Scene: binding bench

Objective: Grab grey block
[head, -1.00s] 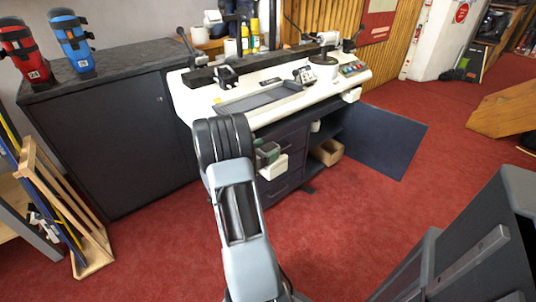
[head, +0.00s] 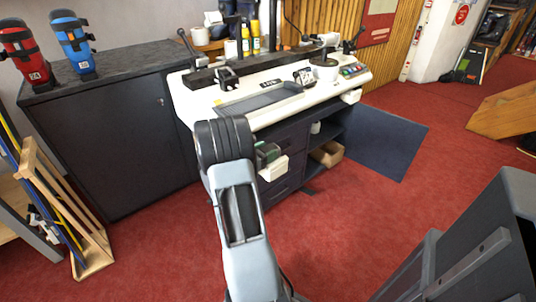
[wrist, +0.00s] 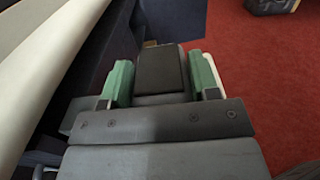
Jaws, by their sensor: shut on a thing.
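The grey block (wrist: 160,68) is dark and box-shaped, and it sits between the two green fingers of my gripper (wrist: 161,80) in the wrist view. The fingers press against its left and right sides. In the head view my gripper (head: 267,154) shows only in part, beside the bench front, just right of my dark wrist joint. The block cannot be made out clearly there. A small white holder (head: 274,168) is right below the fingers. Its pale edge also shows beside the right finger in the wrist view. I cannot tell whether the block touches it.
The white-topped workbench (head: 210,100) with dark drawers stands directly ahead. Its open door (head: 385,140) juts out on the right, by a cardboard box (head: 327,153) on a low shelf. A dark cabinet (head: 110,150) is to the left. Red floor (head: 340,230) is clear in front.

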